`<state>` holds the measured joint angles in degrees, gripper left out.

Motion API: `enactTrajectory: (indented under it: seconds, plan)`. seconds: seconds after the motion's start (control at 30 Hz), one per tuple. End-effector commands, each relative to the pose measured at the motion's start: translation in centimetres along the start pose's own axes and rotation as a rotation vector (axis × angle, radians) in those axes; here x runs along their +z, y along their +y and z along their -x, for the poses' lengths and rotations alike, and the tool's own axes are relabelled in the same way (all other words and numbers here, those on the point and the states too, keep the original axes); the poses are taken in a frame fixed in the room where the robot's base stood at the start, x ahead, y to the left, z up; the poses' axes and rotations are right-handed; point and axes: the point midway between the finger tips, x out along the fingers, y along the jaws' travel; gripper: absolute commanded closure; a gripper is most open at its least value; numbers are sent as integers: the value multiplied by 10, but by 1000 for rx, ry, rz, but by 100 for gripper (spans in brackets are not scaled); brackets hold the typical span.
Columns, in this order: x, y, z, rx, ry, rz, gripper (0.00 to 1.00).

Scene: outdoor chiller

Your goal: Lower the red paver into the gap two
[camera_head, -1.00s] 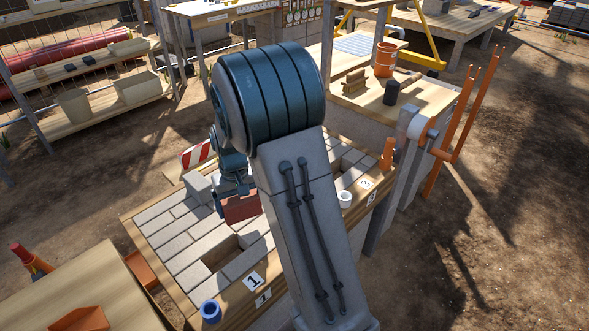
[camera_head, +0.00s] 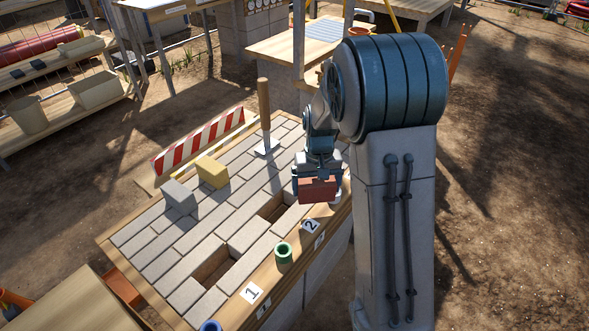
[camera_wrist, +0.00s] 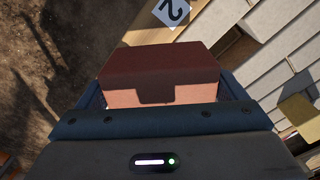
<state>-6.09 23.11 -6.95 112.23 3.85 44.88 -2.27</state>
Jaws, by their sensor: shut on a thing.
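The red paver (camera_head: 318,190) is in my gripper (camera_head: 318,177), held level above the right part of the paved bench. My gripper is shut on it, and the paver also fills the middle of the wrist view (camera_wrist: 160,75). Gap two (camera_head: 274,208) is an open rectangular hole by the number 2 label (camera_head: 311,226). In the head view the paver is up and to the right of that gap, apart from it.
Another open gap (camera_head: 213,265) lies near the number 1 label (camera_head: 251,293). A striped barrier (camera_head: 200,140) lines the back; a green cup (camera_head: 283,253) is on the front edge.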

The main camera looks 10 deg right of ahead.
Motion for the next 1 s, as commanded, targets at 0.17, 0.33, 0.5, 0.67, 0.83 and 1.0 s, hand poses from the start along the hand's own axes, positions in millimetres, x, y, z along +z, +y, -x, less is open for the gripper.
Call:
enactTrajectory:
  seconds: [0.17, 0.33, 0.5, 0.67, 0.83, 1.0]
  plan:
    - [-3, -7, 5, -2, 2, -123, 80]
    - [-7, -16, 8, -2, 0, -337, 80]
    - [-11, -24, 11, -3, 0, -564, 80]
    - [-15, -34, 14, -3, -1, -774, 80]
    - [-18, -44, 16, -4, -1, -997, 80]
    - [-21, -55, 19, -4, -2, -1220, 80]
